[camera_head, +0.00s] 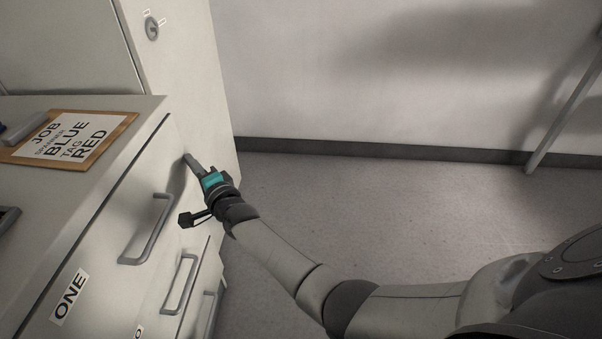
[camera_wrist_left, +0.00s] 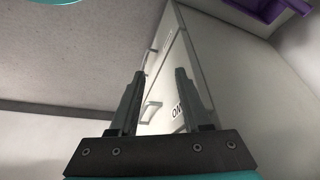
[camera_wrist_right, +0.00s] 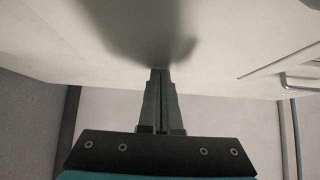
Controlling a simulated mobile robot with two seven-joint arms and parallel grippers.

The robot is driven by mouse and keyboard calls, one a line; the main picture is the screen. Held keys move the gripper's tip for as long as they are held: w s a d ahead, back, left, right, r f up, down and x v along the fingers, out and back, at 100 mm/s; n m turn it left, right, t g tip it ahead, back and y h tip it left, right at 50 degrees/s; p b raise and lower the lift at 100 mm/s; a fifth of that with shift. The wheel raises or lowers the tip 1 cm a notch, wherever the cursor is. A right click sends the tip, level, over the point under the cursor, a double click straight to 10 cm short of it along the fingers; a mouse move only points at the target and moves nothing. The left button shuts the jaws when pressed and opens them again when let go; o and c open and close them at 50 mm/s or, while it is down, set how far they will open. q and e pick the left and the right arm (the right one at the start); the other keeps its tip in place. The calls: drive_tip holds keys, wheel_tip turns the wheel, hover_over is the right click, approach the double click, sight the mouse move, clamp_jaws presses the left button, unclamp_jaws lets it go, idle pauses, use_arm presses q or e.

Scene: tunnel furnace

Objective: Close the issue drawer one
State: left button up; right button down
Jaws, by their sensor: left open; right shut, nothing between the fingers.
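Drawer one (camera_head: 100,235) has a pale front with a "ONE" label (camera_head: 70,296) and a grey bar handle (camera_head: 150,230). A thin dark line runs along its top edge below the cabinet top; I cannot tell whether the drawer is fully in. My right gripper (camera_head: 188,160) is shut and empty, its tips at the far end of the drawer front. In the right wrist view the shut fingers (camera_wrist_right: 160,72) point at a pale surface with a shadow; contact is unclear. My left gripper (camera_wrist_left: 160,74) is open and empty, with the labelled cabinet (camera_wrist_left: 205,65) beyond it.
More drawers with handles (camera_head: 182,285) lie below drawer one. A clipboard (camera_head: 98,153) reading "JOB BLUE TAG RED" lies on the cabinet top. A tall cabinet with a lock (camera_head: 152,28) stands behind. The floor (camera_head: 400,220) to the right is clear up to the wall.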

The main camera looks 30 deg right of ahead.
drive_tip(key=shift+w+a, duration=0.4)
drive_tip(key=shift+a, duration=0.3)
use_arm(q)
drive_tip(key=shift+s+r, duration=0.1)
drive_tip(key=shift+r, duration=0.7)
use_arm(e)
drive_tip(key=shift+a+r, duration=0.1)
drive_tip(key=shift+a+r, duration=0.15)
use_arm(q)
drive_tip(key=shift+d, duration=0.15)
